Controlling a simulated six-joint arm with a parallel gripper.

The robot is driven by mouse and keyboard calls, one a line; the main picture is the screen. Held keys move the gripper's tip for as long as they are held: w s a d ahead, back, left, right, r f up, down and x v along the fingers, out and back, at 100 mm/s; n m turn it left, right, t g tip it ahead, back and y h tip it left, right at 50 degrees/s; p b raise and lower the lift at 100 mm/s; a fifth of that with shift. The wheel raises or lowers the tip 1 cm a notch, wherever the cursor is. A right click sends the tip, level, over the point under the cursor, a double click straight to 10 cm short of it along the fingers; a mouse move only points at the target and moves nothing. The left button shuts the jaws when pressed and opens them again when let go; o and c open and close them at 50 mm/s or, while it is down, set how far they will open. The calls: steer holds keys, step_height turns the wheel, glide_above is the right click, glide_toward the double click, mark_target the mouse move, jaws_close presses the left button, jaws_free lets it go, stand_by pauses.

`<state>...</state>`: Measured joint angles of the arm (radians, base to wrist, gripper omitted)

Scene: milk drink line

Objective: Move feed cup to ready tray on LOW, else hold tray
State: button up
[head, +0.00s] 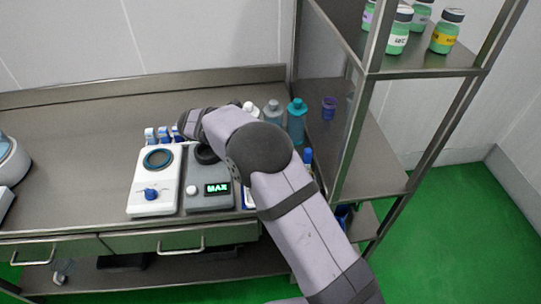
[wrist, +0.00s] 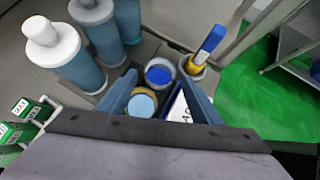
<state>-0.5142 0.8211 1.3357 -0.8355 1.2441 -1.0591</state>
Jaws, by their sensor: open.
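The grey device (head: 208,190) on the bench has a lit display (head: 217,188) that reads MAX. In the wrist view, my gripper (wrist: 160,82) is open, its two blue fingers apart. Between and beyond them are a round container with a pale blue top and tan rim (wrist: 142,103) and a white-rimmed cup with blue inside (wrist: 160,72). I cannot tell which is the feed cup, or whether a finger touches either. In the head view my arm hides the gripper and these cups. I cannot identify the ready tray or hold tray; a white-edged panel (wrist: 178,108) shows by the right finger.
A white device (head: 155,195) stands left of the grey one. Capped bottles (wrist: 80,55) stand close at the left of the wrist view. A holder with a yellow and blue tool (wrist: 203,54) is at the right. A steel shelf rack (head: 365,150) flanks the bench.

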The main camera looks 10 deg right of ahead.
steer(key=b+v, duration=0.1)
steer(key=v, duration=0.5)
steer(key=shift+a+r, duration=0.2)
steer(key=s+d+f+m+g+y, duration=0.3)
steer(key=s+d+m+y, duration=0.1)
steer(key=s+d+m, duration=0.6)
steer(key=s+d+f+m+y, duration=0.1)
steer(key=s+f+m+y, duration=0.1)
steer(key=s+m, duration=0.4)
steer(key=s+d+f+m+y, duration=0.2)
steer(key=s+m, duration=0.4)
steer(key=s, duration=0.5)
steer(key=shift+s+f+g, duration=0.3)
steer(key=shift+s+f, duration=0.1)
steer(key=shift+f, duration=0.2)
